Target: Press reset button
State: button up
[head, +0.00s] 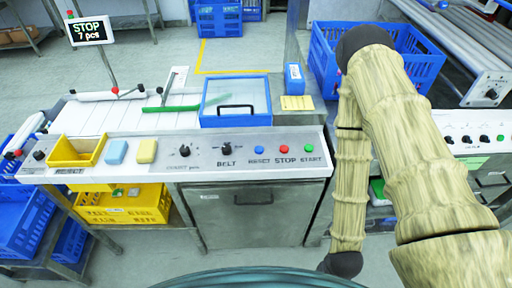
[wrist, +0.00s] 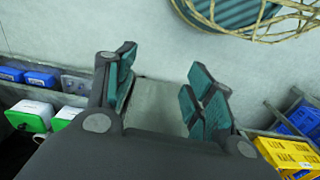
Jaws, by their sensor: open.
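The blue reset button (head: 259,150) sits on the light control panel (head: 230,168), above the printed word RESET. The red stop button (head: 283,149) and the green start button (head: 308,148) are to its right. My arm comes down on the right side of the head view, to the right of the panel; its end is low and my gripper's fingers do not show there. In the wrist view my gripper (wrist: 162,75) is open and empty, with grey floor between and beyond its fingers. The reset button is not visible in the wrist view.
A sign (head: 90,30) reads "STOP 7 pcs". A yellow tray (head: 77,151), two knobs and a clear-lidded blue box (head: 235,100) are on the bench. A blue crate (head: 415,65) stands behind my arm. In the wrist view, a yellow crate (wrist: 290,155) is at lower right.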

grip_shut()
dwell(1.2)
